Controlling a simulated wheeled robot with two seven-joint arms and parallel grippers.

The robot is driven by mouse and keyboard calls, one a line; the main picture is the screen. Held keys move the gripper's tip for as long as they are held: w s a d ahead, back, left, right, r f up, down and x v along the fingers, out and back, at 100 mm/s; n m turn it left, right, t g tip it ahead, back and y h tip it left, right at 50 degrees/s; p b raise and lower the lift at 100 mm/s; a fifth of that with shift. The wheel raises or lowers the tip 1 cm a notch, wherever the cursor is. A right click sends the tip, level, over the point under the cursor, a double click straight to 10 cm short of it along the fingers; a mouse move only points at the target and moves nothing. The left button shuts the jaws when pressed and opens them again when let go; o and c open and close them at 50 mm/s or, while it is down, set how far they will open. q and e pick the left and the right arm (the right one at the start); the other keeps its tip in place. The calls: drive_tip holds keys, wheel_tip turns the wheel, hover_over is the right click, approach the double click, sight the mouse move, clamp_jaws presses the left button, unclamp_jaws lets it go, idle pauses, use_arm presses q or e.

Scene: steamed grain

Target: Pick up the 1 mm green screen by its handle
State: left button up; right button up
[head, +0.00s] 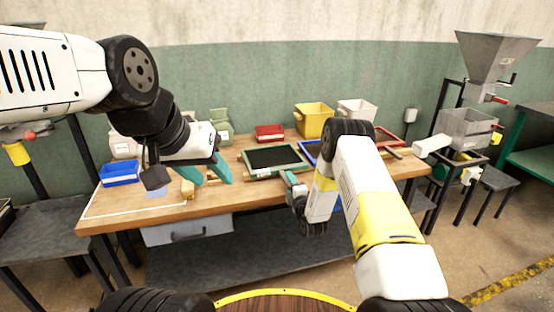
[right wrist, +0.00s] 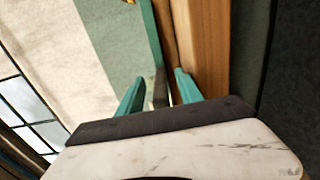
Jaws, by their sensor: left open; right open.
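The green screen (head: 246,163), a green frame around dark mesh, lies flat on the wooden table near its middle. My right gripper (head: 290,181) is open at the screen's front right corner, low by the table's front edge. In the right wrist view its teal fingers (right wrist: 160,88) stand apart on either side of a dark piece, in line with a green strip (right wrist: 150,35). This may be the screen's handle and frame; contact cannot be told. My left gripper (head: 213,180) is open and empty above the table, left of the screen.
A blue-framed screen (head: 307,149) and a red-framed screen (head: 383,134) lie to the right, partly behind my right arm. A red tray (head: 270,134), yellow bin (head: 313,120) and white bin (head: 357,111) stand behind. A blue bin (head: 120,175) is at left. A hopper machine (head: 492,60) stands right.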

drive_tip(key=shift+x, duration=1.2)
clamp_jaws()
idle(0.5)
